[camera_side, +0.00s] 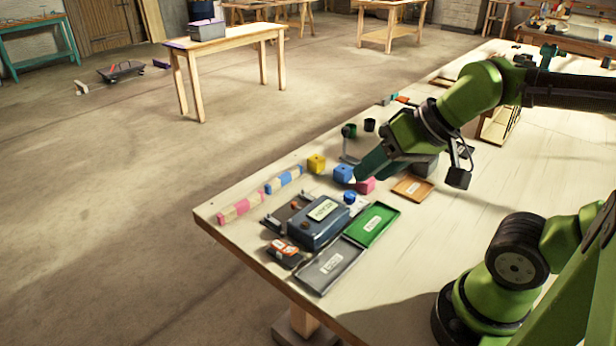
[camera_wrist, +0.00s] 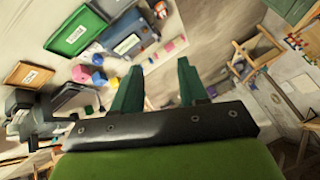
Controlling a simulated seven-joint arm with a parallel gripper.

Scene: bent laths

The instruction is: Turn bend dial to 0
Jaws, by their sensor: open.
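A dark blue box (camera_side: 318,221) with a white label sits near the table's front left corner; it also shows in the wrist view (camera_wrist: 133,30). A small reddish spot (camera_side: 305,225) on its face could be the bend dial; its setting is too small to read. A small round blue piece (camera_side: 349,197) sits at the box's far right corner; I cannot tell whether it is a knob. My gripper (camera_side: 362,172) is above the table behind the box, close to the blue and pink cubes in the side view. Its green fingers (camera_wrist: 158,66) are spread with nothing between them.
A green tray (camera_side: 384,216), a grey tray (camera_side: 345,255) and an orange-brown tray (camera_side: 426,186) lie around the box. A yellow cube (camera_side: 316,163), a blue cube (camera_side: 342,173) and a pink cube (camera_side: 366,186) stand behind it. Striped laths (camera_side: 241,208) lie along the left edge.

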